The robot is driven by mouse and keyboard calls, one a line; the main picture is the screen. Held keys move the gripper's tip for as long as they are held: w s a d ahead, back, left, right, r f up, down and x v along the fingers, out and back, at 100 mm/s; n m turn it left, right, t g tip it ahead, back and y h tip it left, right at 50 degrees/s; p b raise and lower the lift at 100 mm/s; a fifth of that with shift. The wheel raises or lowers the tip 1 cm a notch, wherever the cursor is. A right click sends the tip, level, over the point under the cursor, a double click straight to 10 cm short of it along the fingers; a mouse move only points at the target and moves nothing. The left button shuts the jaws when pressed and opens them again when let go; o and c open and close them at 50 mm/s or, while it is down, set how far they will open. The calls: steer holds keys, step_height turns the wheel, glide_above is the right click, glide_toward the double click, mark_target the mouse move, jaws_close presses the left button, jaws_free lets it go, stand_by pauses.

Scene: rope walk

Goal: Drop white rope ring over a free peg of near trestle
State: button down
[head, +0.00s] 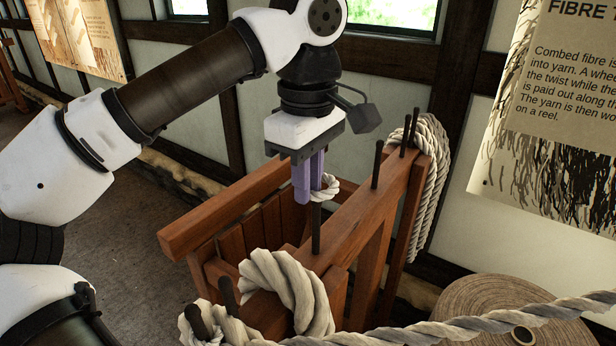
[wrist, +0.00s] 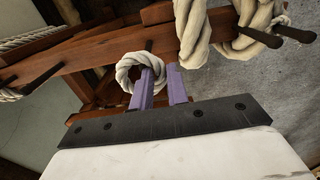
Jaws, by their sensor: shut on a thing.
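The white rope ring (head: 330,187) is held at the tips of my gripper's purple fingers (head: 309,192). In the wrist view the ring (wrist: 123,75) hangs at the left finger of my gripper (wrist: 162,72), its hole visible. The near trestle (head: 352,215) is a reddish-brown wooden beam with dark upright pegs. One bare peg (head: 316,230) stands just below the ring in the head view; whether its tip is inside the ring I cannot tell. Another bare peg (head: 376,165) stands farther along the beam.
Thick rope coils (head: 290,285) hang at the beam's near end by two dark pegs (head: 228,292). A white rope hank (head: 431,165) hangs at the far end beside more pegs. A taut rope (head: 480,322) crosses the lower right above a round reel (head: 470,300).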

steer(key=shift+f, duration=0.2)
steer(key=shift+f+b, duration=0.5)
steer(key=shift+f, duration=0.15)
steer(key=c, duration=1.8)
jaws_free()
steer(key=o, duration=0.5)
steer(key=shift+s, duration=0.1)
steer(key=shift+r+p, duration=2.45)
steer(key=shift+r, duration=4.55)
